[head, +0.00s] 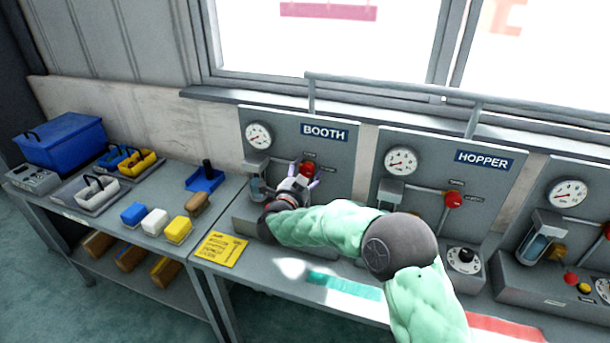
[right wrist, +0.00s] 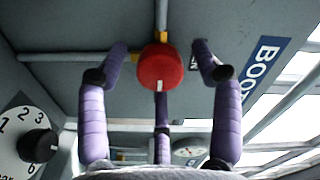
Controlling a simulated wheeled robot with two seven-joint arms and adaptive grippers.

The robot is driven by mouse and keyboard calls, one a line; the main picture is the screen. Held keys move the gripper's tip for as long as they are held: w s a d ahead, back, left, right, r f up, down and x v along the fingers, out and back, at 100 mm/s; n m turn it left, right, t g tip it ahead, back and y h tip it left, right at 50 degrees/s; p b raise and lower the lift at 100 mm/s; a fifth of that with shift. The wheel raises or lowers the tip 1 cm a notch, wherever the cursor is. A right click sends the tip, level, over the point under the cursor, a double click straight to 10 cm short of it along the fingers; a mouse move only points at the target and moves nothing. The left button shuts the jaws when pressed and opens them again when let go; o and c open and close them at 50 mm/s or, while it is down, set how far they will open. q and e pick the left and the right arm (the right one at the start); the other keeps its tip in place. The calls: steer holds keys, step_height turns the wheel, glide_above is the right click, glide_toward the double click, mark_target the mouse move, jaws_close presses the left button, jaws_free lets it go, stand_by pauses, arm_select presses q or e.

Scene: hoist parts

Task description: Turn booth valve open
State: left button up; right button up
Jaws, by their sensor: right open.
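The booth valve is a red round knob (head: 309,168) on the grey panel under the blue BOOTH sign (head: 325,132); my gripper partly hides it in the head view. In the right wrist view the red knob (right wrist: 160,67) shows whole, with a short white mark on its face and a yellow piece behind it. My right gripper (head: 304,178) is open in front of the knob. Its purple fingers (right wrist: 163,72) stand apart on both sides of the knob, with visible gaps, and a third finger is below. My left gripper is out of view.
A numbered dial with a black knob (right wrist: 36,146) is at the left in the wrist view. The HOPPER panel (head: 484,160) with its own red knob (head: 453,199) is to the right. A grey rail (head: 400,88) runs above. A yellow card (head: 219,249) lies on the bench.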

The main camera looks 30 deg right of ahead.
steer(key=shift+c, duration=0.3)
steer(key=c, duration=1.1)
